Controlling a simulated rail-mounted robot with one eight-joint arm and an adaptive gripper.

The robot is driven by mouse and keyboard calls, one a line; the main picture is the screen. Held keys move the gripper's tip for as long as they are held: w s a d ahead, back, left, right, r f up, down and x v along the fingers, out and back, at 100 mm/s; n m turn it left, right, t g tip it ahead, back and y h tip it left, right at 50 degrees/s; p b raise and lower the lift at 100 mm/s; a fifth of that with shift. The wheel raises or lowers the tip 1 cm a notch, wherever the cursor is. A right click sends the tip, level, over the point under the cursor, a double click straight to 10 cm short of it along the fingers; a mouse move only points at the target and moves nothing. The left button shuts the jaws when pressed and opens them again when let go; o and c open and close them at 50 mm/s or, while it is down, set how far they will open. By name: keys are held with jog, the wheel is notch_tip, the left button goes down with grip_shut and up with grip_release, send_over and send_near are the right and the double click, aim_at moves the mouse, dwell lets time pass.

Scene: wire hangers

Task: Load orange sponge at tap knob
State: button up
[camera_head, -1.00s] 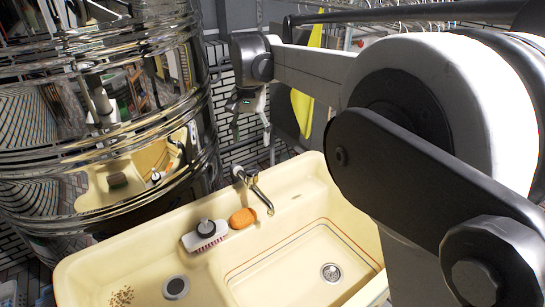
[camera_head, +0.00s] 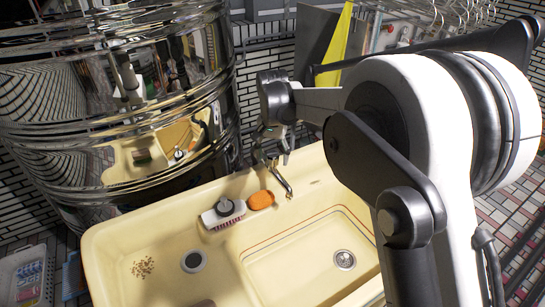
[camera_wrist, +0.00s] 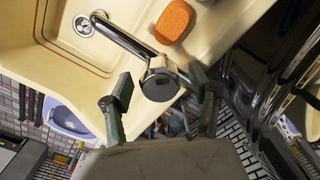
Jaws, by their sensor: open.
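The orange sponge (camera_head: 261,200) lies on the back ledge of the cream sink (camera_head: 115,240), just left of the tap's base. It also shows in the wrist view (camera_wrist: 173,20), beyond the tap. The chrome tap (camera_head: 285,185) has its spout over the right basin. Its round tap knob (camera_wrist: 160,84) is seen from above in the wrist view. My gripper (camera_wrist: 162,80) is open and empty, with its green-sided fingers on either side of the knob. Contact with the knob cannot be told. In the head view my gripper (camera_head: 273,143) is small, just above the tap.
A large shiny metal vessel (camera_head: 110,110) stands close behind the sink on the left. Yellow cloth (camera_head: 338,45) hangs behind my arm. The right basin is clear around its drain (camera_head: 344,260).

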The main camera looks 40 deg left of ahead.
aim_at(273, 153)
jog(key=shift+f, duration=0.35)
jog(key=shift+c, duration=0.5)
jog(key=c, duration=1.1)
jog(key=shift+o, duration=0.2)
jog(key=shift+f+n+b, duration=0.15)
jog(key=shift+n+b, duration=0.55)
jog(key=shift+b, duration=0.1)
jog(key=shift+r+n+b, duration=0.2)
jog(key=shift+n+b, duration=0.45)
jog(key=shift+n, duration=0.45)
jog(key=o, duration=1.2)
jog(key=shift+c, duration=0.2)
jog(key=shift+r, duration=0.15)
notch_tip(273, 153, up, 12)
